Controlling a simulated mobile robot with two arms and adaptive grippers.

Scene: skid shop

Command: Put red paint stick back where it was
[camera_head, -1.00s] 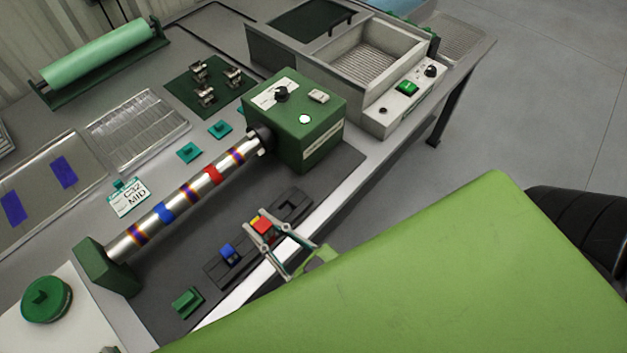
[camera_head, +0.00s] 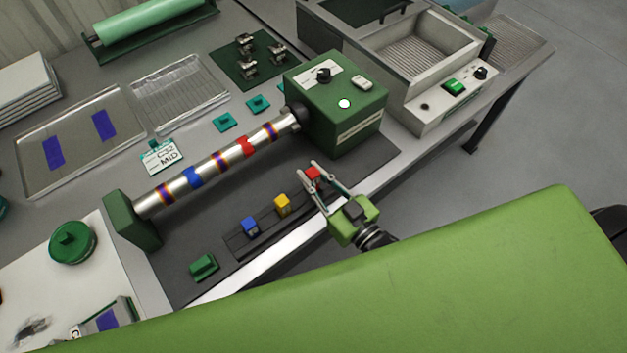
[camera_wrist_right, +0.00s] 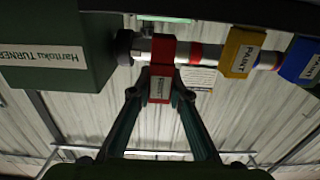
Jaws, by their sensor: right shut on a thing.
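The red paint stick (camera_head: 313,173) is between the fingertips of my right gripper (camera_head: 314,179), at the far right end of the dark rack (camera_head: 266,228). In the right wrist view the red stick (camera_wrist_right: 161,70) stands between the two fingers with a label on its face. Whether its lower end sits in the rack or hangs just above it cannot be told. The yellow paint stick (camera_head: 282,204) stands in the rack's middle and the blue one (camera_head: 249,225) near its left end. My left gripper is out of view.
Behind the rack, a metal tube (camera_head: 215,165) with coloured bands runs to the green turner box (camera_head: 335,105), close to my right gripper. A green block (camera_head: 204,266) lies left of the rack. The table's pale front edge (camera_head: 235,285) runs just in front.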

